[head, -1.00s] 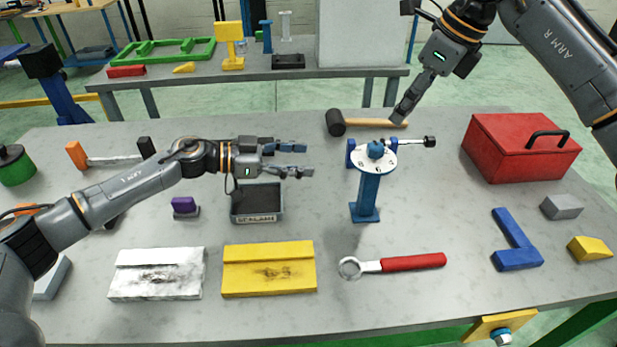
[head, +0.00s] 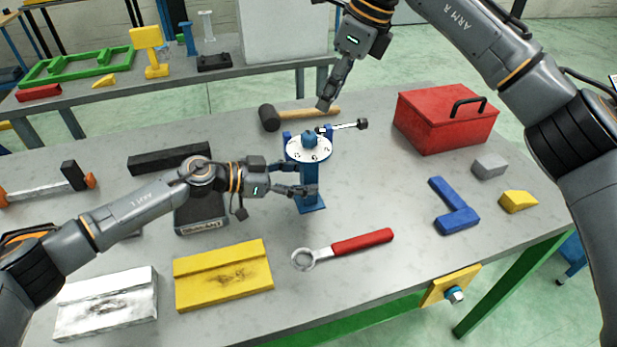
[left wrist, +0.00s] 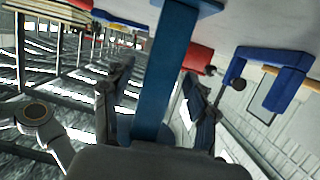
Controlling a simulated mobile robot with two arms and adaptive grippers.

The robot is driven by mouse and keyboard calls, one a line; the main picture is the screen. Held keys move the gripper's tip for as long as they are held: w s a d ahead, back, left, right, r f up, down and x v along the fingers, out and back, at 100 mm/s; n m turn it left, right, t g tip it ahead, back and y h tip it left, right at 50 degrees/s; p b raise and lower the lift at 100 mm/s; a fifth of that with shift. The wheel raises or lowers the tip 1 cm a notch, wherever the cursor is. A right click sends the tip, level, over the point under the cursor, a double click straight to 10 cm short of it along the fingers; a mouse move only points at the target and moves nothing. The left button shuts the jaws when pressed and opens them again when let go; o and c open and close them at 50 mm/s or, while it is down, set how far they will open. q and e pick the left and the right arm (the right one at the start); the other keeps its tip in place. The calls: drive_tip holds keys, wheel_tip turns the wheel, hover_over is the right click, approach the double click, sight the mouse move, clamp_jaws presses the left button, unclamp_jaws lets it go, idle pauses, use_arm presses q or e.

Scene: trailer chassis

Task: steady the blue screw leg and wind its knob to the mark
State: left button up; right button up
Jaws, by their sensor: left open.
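The blue screw leg (head: 308,203) stands upright on the grey bench, with a white marked disc (head: 325,149) and a blue knob (head: 309,138) on top. A thin rod with a black end (head: 362,124) sticks out to the right; the disc's marks are too small to read. My left gripper (head: 308,190) is open, with its fingers around the post below the disc. In the left wrist view the blue post (left wrist: 170,75) runs between the two spread fingers (left wrist: 160,108). My right gripper (head: 324,106) hangs above and behind the knob, its finger opening unclear.
A mallet (head: 270,118) lies just behind the leg, under my right gripper. A red-handled ring wrench (head: 362,242) lies in front. A red toolbox (head: 445,125) and a blue angled block (head: 455,218) are to the right. A yellow plate (head: 222,290) and a dark tray (head: 200,228) are to the left.

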use_arm(q)
drive_tip(key=shift+x, duration=0.95)
